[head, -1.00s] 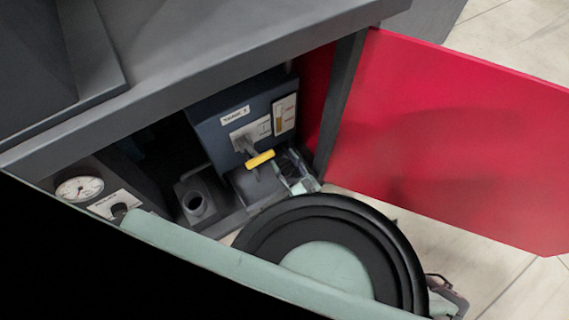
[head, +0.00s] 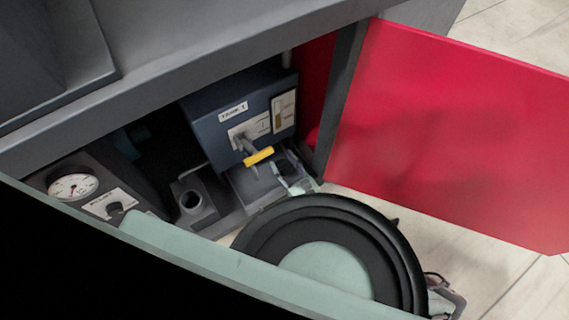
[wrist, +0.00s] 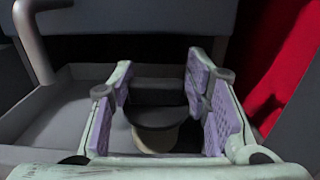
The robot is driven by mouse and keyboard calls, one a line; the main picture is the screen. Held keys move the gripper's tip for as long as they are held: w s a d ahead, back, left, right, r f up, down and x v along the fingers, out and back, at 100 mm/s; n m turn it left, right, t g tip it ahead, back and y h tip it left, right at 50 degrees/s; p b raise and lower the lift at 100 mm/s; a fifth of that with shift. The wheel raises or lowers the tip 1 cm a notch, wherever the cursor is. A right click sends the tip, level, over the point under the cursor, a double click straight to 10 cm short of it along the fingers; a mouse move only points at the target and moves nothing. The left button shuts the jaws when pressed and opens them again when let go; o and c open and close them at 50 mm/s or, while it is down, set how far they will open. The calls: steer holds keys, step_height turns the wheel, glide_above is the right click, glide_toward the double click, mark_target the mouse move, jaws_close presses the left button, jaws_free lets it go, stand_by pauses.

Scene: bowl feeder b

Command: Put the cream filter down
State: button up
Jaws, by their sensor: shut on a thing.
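My gripper (wrist: 165,100) has purple-padded fingers on either side of a dark-capped piece. The cream filter (wrist: 160,139) shows as a cream part beneath that dark cap, between the fingers. The gripper is shut on it. In the head view my gripper's pale green fingers (head: 293,181) are low at the right side of the grey tray (head: 250,188), under the blue tank (head: 235,130); the filter cannot be made out there. In the wrist view the tray (wrist: 50,115) lies to the left. I cannot tell whether the filter touches a surface.
A yellow-handled valve (head: 258,157) and its spout (wrist: 32,45) stand left of my gripper. A red door (head: 440,130) stands open at the right. A grey holder with a round hole (head: 191,202) and a gauge (head: 73,187) are further left. My dark arm joint fills the front.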

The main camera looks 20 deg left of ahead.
steer(key=o, duration=1.2)
steer(key=shift+d+f, duration=0.1)
steer(key=shift+f, duration=0.25)
steer(key=shift+r, duration=0.1)
steer(key=shift+r+p, duration=0.3)
steer(key=shift+p, duration=0.25)
steer(key=shift+r+p, duration=0.5)
steer(key=shift+p, duration=0.1)
steer(key=b+v, duration=0.1)
steer(key=v, duration=1.1)
steer(key=shift+f, duration=0.15)
